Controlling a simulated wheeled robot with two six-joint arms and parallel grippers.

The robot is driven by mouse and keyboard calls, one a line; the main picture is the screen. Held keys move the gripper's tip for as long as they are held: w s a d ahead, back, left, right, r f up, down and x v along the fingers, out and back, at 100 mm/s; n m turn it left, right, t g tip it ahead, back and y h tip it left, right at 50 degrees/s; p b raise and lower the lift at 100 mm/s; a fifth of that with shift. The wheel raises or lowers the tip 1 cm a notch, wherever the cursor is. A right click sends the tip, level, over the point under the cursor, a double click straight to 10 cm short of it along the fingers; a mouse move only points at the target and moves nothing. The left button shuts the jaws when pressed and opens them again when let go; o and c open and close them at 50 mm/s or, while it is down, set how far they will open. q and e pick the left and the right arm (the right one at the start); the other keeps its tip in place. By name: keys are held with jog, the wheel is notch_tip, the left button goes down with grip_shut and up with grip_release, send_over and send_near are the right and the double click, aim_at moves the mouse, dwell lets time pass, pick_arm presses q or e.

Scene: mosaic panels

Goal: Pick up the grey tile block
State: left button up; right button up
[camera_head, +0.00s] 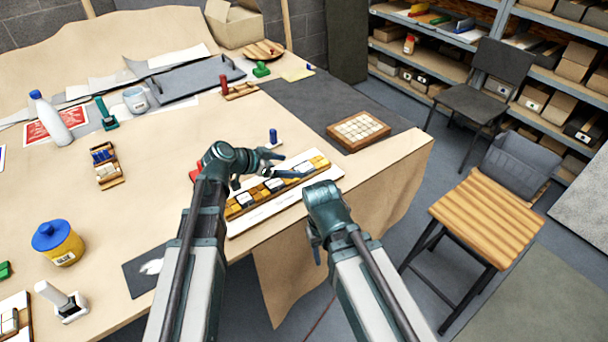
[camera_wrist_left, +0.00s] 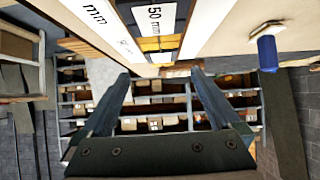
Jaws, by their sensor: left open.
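A long mosaic panel (camera_head: 262,194) of yellow, black and white tile blocks in a wooden frame lies on a white sheet near the table's front edge. I cannot single out a grey tile block in it. My left gripper (camera_head: 275,167) is open and empty, above the panel, and its arm hides part of the panel's left end. In the left wrist view its fingers (camera_wrist_left: 160,75) are spread apart, with yellow, dark and white labelled blocks (camera_wrist_left: 155,30) beyond the tips.
A tray of pale tiles (camera_head: 357,131) stands to the right of the panel. A blue-handled tool (camera_head: 273,138) stands just behind it and shows in the wrist view (camera_wrist_left: 267,52). A blue-lidded yellow jar (camera_head: 58,242) is at left. A wooden stool (camera_head: 487,215) stands at right.

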aim_at(303, 168)
pick_arm(q)
jog(key=shift+w+d+f, duration=0.15)
jog(key=shift+d, duration=0.1)
jog(key=b+x, duration=0.2)
jog(key=x, duration=0.1)
jog(key=b+x, duration=0.1)
jog(key=shift+w+f, duration=0.2)
jog(key=shift+f, duration=0.35)
jog(key=shift+w+d+f, duration=0.1)
jog(key=shift+w+d, duration=0.05)
jog(key=shift+d, duration=0.05)
